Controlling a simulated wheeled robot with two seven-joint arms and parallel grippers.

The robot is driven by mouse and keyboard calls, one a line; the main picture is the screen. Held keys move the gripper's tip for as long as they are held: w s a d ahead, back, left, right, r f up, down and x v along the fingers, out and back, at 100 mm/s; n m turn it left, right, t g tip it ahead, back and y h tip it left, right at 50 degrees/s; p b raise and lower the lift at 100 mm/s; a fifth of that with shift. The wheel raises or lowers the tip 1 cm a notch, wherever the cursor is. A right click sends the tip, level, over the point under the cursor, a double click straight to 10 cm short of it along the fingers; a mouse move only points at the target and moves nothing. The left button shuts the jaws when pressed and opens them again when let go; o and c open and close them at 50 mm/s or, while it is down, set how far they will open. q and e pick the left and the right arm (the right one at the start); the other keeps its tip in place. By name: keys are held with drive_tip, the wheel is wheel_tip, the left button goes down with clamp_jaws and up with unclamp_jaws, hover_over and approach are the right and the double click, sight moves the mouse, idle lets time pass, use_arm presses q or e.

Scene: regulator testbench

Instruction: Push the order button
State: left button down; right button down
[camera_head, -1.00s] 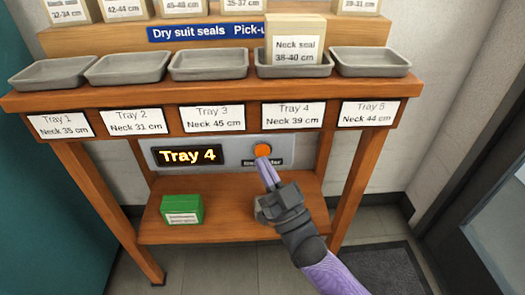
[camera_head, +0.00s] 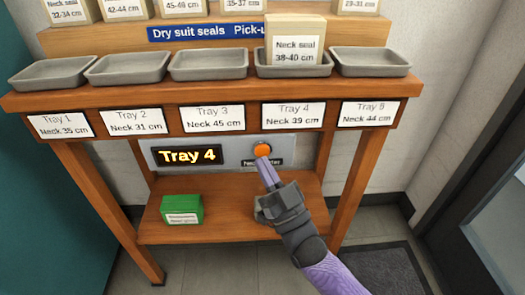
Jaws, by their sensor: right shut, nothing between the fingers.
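The orange order button (camera_head: 263,150) is on the right of a grey panel (camera_head: 232,150) under the tray shelf. A label below it is partly hidden by my fingers. My right gripper (camera_head: 265,163) comes up from the lower right, shut and empty. Its fingertips are right at the button's lower edge in the picture; I cannot tell whether they touch it. A display (camera_head: 187,156) on the same panel reads "Tray 4". My left gripper is not in view.
Several grey trays (camera_head: 208,65) line the wooden shelf above, and a box labelled "Neck seal 38-40 cm" (camera_head: 295,42) sits in the Tray 4 tray. A green box (camera_head: 181,209) stands on the lower shelf (camera_head: 225,226). The table's right leg (camera_head: 358,190) is right of my arm.

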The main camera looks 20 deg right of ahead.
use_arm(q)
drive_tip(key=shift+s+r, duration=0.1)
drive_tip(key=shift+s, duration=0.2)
use_arm(e)
drive_tip(key=shift+w+d, duration=0.15)
drive_tip(key=shift+w, duration=0.3)
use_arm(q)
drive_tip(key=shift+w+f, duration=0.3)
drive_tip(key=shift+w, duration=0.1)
use_arm(e)
drive_tip(key=shift+w, duration=0.1)
